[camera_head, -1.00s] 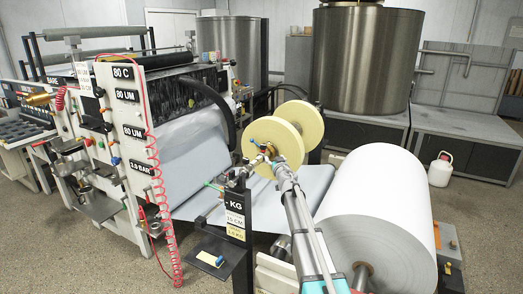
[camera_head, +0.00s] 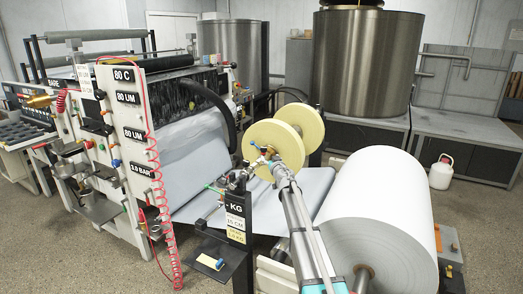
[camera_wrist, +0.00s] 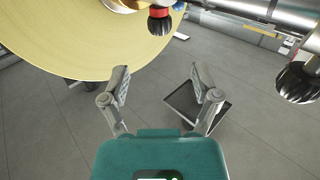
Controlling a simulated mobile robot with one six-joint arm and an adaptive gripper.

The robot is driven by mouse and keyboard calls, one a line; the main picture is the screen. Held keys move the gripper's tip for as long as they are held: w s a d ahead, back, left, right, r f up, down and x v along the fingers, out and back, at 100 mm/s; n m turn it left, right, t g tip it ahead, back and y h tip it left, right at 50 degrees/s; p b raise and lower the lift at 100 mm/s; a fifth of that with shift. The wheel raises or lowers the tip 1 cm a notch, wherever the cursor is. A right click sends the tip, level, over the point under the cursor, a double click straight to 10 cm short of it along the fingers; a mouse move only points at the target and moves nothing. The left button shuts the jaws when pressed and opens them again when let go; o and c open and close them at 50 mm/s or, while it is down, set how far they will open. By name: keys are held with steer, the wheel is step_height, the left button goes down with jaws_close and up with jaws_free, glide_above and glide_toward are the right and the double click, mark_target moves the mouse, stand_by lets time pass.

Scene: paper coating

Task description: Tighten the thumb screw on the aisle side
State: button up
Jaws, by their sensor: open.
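My gripper (camera_wrist: 161,80) is open and empty in the wrist view, its two fingers apart over the floor. A black ribbed knob with a red collar (camera_wrist: 160,21) is at the top centre, beyond the fingertips and apart from them. A second black ribbed knob (camera_wrist: 298,78) is at the right edge, outside the fingers. Which knob is the aisle-side thumb screw, I cannot tell. In the head view, my arm reaches up to the yellow roll's brass hub (camera_head: 264,153), where a small blue part (camera_head: 253,143) shows. The fingers are too small to make out there.
The yellow roll (camera_wrist: 85,35) fills the wrist view's upper left. A metal bar (camera_wrist: 265,12) crosses the upper right. A large white roll (camera_head: 375,215) stands right of my arm.

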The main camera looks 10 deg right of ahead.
mark_target(265, 150)
steer(key=w, duration=0.3)
steer(key=w+a, duration=0.1)
steer(key=w, duration=0.7)
steer(key=shift+a, duration=0.25)
jaws_close()
